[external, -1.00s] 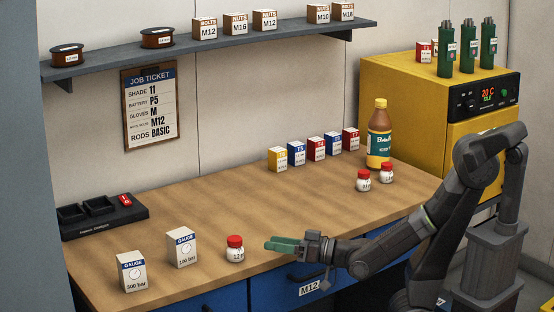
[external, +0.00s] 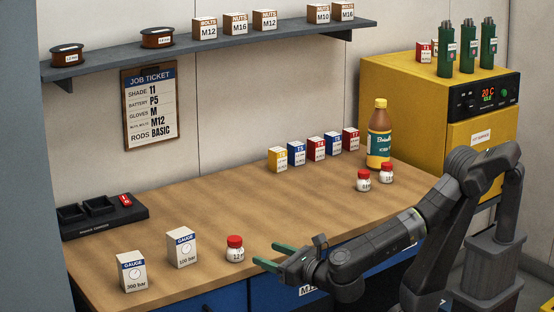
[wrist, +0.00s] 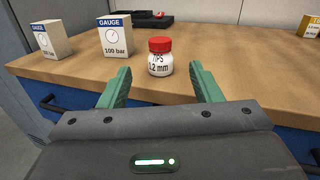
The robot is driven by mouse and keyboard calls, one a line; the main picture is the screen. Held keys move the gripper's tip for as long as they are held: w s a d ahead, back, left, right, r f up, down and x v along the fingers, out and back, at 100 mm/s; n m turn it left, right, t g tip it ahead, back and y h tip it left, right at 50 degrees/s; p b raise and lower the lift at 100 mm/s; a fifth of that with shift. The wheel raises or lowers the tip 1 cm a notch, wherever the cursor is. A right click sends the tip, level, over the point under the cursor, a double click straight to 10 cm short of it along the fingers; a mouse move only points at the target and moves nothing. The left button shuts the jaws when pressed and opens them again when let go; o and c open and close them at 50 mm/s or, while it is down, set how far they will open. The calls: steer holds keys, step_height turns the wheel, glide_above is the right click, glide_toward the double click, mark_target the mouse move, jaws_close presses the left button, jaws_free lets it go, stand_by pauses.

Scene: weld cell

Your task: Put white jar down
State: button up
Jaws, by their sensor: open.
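A white jar (external: 235,249) with a red lid stands upright on the workbench (external: 210,215) near its front edge, just right of the gauge boxes. In the wrist view the jar (wrist: 160,57) stands ahead, between the lines of the two green fingers, and its label ends in "2 mm". My gripper (external: 266,256) is open and empty, to the right of the jar and apart from it. The wrist view also shows my gripper (wrist: 158,80) with its fingers spread and nothing between them.
Two gauge boxes (external: 182,248) (external: 132,272) stand left of the jar. Two similar jars (external: 363,181) (external: 387,173) stand near a bottle (external: 379,135). Several small coloured boxes (external: 316,148) line the back. The middle of the bench is clear.

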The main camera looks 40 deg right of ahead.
mark_target(229, 237)
steer(key=shift+m, duration=0.4)
steer(key=x, duration=1.3)
steer(key=shift+w+f, duration=0.3)
steer(key=shift+w, duration=0.05)
steer(key=c, duration=1.2)
steer(key=shift+r, duration=0.1)
